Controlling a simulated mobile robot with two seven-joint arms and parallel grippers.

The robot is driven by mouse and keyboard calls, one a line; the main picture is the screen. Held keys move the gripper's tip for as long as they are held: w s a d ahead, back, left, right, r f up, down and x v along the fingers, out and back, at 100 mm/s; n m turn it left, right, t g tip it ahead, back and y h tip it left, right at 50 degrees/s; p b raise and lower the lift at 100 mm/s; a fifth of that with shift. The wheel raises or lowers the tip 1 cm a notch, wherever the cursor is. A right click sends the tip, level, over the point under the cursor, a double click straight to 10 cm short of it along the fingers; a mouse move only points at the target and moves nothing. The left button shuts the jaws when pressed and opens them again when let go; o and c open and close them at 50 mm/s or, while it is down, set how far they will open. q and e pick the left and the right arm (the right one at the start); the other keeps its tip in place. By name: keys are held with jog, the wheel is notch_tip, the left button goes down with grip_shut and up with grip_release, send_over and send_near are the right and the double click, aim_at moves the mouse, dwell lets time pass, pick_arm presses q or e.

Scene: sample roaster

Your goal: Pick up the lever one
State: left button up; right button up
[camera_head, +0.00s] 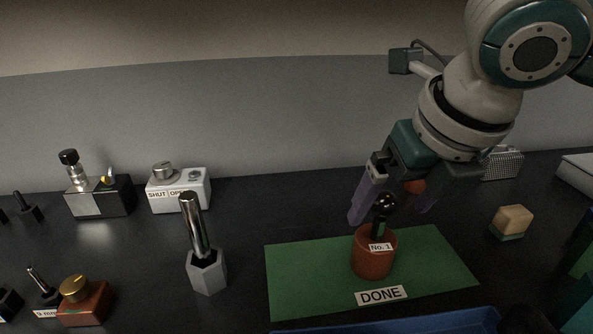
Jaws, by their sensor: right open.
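A reddish-brown round pot (373,262) labelled "No. 1" stands on a green mat (300,262) with a "DONE" label; a black stem with a dark ball knob (385,203) rises from it. My right gripper (391,212) is open above and behind the pot, its purple fingers on either side of the knob, apparently holding nothing. Contact with the knob cannot be told. A black-and-silver block (100,200) with a black-topped knob and a small yellow lever-like part stands at the left back. My left gripper is not in view.
A chrome rod in a grey hexagonal base (207,272) stands left of the mat. A brown block with a brass knob (85,303) is at front left. A wooden-topped block (512,220) sits right of the mat. A blue tray edge (400,325) crosses the front.

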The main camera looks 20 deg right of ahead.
aim_at(383, 225)
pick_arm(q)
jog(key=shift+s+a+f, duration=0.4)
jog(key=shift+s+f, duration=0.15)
pick_arm(e)
jog(key=f, duration=0.2)
jog(key=shift+w+a+f, duration=0.1)
jog(key=shift+a+f, duration=0.1)
jog(key=shift+f, duration=0.15)
pick_arm(q)
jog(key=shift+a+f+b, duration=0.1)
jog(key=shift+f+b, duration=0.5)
jog(key=shift+b, duration=0.15)
pick_arm(e)
jog(key=x, duration=0.5)
jog(key=shift+w+d+f, duration=0.1)
jog(key=shift+d, duration=0.25)
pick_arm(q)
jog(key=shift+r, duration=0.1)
pick_arm(e)
grip_shut()
